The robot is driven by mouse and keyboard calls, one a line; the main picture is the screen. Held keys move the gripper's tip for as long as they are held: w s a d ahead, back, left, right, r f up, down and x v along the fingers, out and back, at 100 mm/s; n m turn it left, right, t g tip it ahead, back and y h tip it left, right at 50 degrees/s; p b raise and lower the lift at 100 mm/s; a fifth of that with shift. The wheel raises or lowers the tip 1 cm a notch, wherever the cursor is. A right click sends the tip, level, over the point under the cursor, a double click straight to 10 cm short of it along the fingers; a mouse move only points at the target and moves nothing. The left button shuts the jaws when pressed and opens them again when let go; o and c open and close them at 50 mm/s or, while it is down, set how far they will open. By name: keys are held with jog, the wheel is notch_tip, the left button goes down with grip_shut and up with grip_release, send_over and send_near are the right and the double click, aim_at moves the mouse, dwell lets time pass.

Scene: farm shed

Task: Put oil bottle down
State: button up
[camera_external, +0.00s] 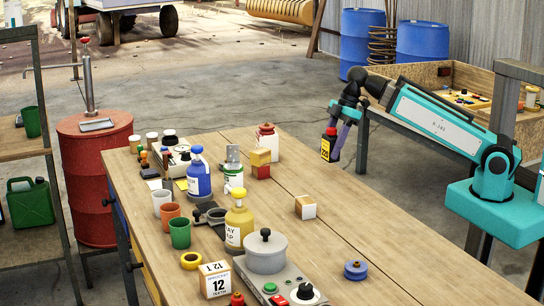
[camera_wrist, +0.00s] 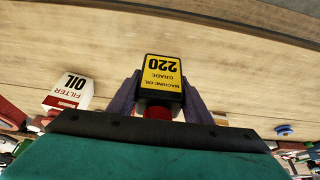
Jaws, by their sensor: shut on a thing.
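The oil bottle is dark with a yellow label reading 220 and a red cap. My gripper (camera_external: 338,140) is shut on the oil bottle (camera_external: 328,148) and holds it in the air near the right edge of the long wooden table (camera_external: 365,240). In the wrist view, the bottle (camera_wrist: 162,84) sits between the two purple fingers of my gripper (camera_wrist: 160,100), with its label facing the camera. Wooden planks show behind it. The bottle's underside is hidden in the wrist view.
On the table stand a blue jug (camera_external: 199,178), a yellow bottle (camera_external: 239,222), a grey pot (camera_external: 266,252), a small box (camera_external: 305,207) and a blue spool (camera_external: 356,270). Bare wood lies around the small box. A white oil filter box (camera_wrist: 67,96) shows in the wrist view.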

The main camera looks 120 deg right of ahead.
jog(key=shift+w+d+p, duration=0.6)
jog(key=shift+w+p, duration=0.15)
jog(key=shift+p, duration=3.6)
jog(key=shift+w+d+f+p, duration=0.15)
jog(key=shift+w+d+p, duration=0.15)
jog(key=shift+w+d, duration=0.7)
jog(key=shift+w+d+f+p, duration=0.25)
jog(key=shift+w+d, duration=0.5)
jog(key=shift+w, duration=0.3)
jog(key=shift+w+d+f+p, duration=0.1)
jog(key=shift+w+d+p, duration=0.2)
jog(key=shift+w+d, duration=0.7)
jog(key=shift+a, duration=0.15)
jog(key=shift+f, duration=0.1)
jog(key=shift+f+p, duration=0.6)
jog(key=shift+f, duration=1.05)
jog(key=shift+f, duration=0.15)
jog(key=o, duration=1.2)
jog(key=shift+r, duration=0.25)
